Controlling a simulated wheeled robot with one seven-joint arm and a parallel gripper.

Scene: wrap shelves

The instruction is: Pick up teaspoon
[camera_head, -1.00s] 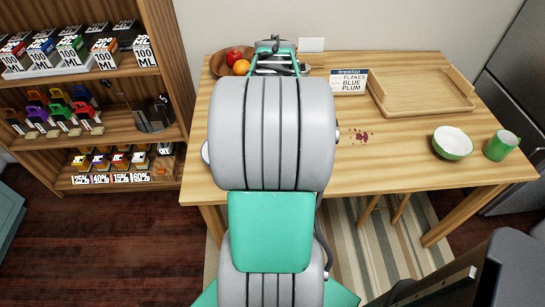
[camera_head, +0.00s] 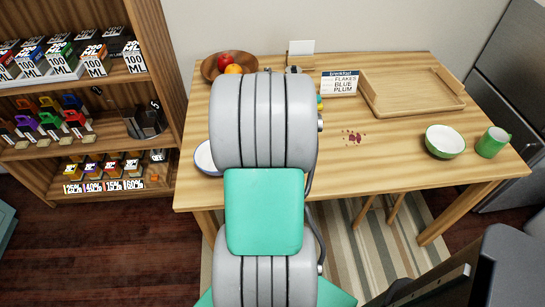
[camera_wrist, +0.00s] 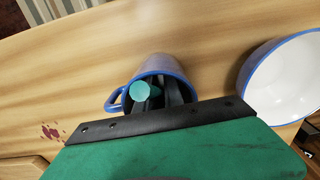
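In the wrist view a blue mug (camera_wrist: 168,68) lies straight ahead of my gripper, its handle to the left. A round teal end (camera_wrist: 140,91) shows at its mouth, with dark shapes beside it. It may be a teaspoon's handle end, but I cannot tell for sure. My gripper (camera_wrist: 172,95) is at the mug's mouth; its dark fingers seem to reach into the opening. Whether they are apart or closed on anything is not clear. In the head view my arm hides the mug and most of my gripper.
A white bowl with a blue rim (camera_wrist: 290,80) stands right of the mug; it shows at the table's left edge (camera_head: 205,158). A fruit bowl (camera_head: 213,68), breakfast sign (camera_head: 339,83), wooden tray (camera_head: 375,105), green bowl (camera_head: 445,141) and green mug (camera_head: 492,142) are also on the table.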

